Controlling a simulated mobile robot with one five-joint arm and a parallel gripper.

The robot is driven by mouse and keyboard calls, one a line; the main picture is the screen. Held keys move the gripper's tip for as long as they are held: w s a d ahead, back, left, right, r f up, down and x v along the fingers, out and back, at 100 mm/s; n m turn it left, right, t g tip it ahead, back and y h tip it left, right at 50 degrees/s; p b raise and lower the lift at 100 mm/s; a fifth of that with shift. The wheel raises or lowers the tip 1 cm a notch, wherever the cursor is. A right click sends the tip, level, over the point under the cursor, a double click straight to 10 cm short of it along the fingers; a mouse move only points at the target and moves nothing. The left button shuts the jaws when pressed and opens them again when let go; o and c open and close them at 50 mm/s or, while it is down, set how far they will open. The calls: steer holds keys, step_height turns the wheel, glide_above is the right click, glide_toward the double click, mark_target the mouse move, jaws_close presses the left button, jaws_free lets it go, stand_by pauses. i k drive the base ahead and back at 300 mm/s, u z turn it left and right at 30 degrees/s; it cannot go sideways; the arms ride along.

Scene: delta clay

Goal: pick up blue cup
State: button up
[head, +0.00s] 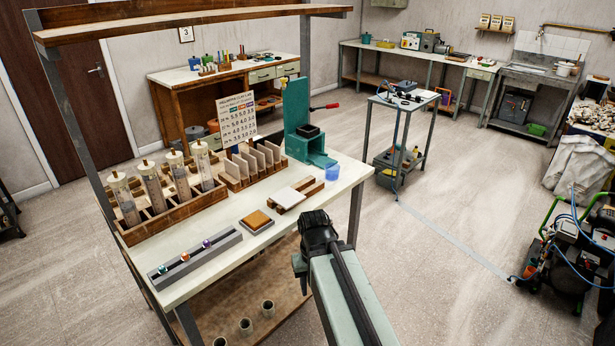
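A small translucent blue cup (332,172) stands on the right end of the near white-topped workbench (210,270), close to the edge. It is just right of the foot of a teal press. My arm reaches up from the bottom of the head view. Its dark end, with my gripper (317,222), is at the bench's front edge, below the cup in the picture and apart from it. The fingers cannot be made out, so whether they are open or shut does not show.
The teal press (300,120) with a red-tipped lever stands behind the cup. A wooden rack of clear cylinders (160,185), a slotted wooden rack (250,165), flat blocks (292,195) and a grey strip (195,255) fill the bench. Open floor (440,270) lies to the right.

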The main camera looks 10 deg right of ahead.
mark_target(332, 172)
steer(key=u, duration=3.9)
steer(key=k, duration=2.55)
steer(key=z, duration=1.2)
